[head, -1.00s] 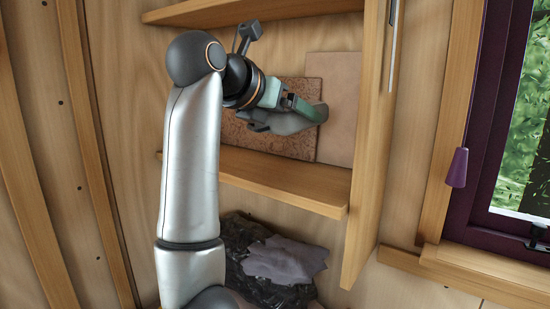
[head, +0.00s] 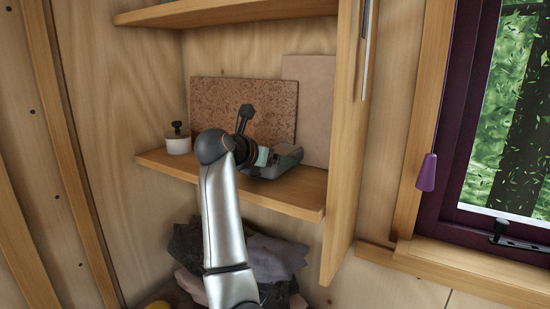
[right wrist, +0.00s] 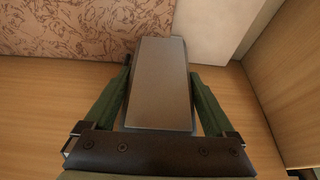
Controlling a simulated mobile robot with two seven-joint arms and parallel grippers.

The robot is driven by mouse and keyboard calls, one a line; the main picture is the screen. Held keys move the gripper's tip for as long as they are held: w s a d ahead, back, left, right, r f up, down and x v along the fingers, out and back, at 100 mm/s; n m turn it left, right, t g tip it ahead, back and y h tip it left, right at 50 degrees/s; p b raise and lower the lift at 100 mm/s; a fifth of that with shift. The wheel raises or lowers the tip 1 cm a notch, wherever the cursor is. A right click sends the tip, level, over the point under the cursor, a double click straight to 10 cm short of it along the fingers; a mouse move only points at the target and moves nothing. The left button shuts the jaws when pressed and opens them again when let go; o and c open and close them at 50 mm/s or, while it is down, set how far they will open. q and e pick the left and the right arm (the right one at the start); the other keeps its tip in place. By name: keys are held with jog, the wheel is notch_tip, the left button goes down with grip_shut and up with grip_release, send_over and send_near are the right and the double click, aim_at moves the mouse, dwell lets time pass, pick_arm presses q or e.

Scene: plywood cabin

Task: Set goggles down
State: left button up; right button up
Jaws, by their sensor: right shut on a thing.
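The goggles show as a dark grey, boxy thing (head: 268,171) low over the middle shelf board (head: 305,192) in the head view. The right wrist view shows their flat grey face (right wrist: 158,85) between two green fingers. My right gripper (head: 284,157) is shut on them, one finger at each side. The goggles are at the board's surface or just above it; I cannot tell if they touch. My gripper and wrist hide part of them. My left gripper is in neither view.
A brown patterned board (head: 225,95) and a plain beige panel (head: 310,95) lean at the back of the shelf. A small white pot with a dark knob (head: 178,142) stands at the left end. An upright wooden side (head: 343,170) bounds the right. Dark cloths (head: 275,255) lie below.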

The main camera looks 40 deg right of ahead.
jog(key=shift+f, duration=0.35)
jog(key=shift+f, duration=0.1)
jog(key=shift+f, duration=0.15)
jog(key=o, duration=1.2)
jog(key=shift+o, duration=0.2)
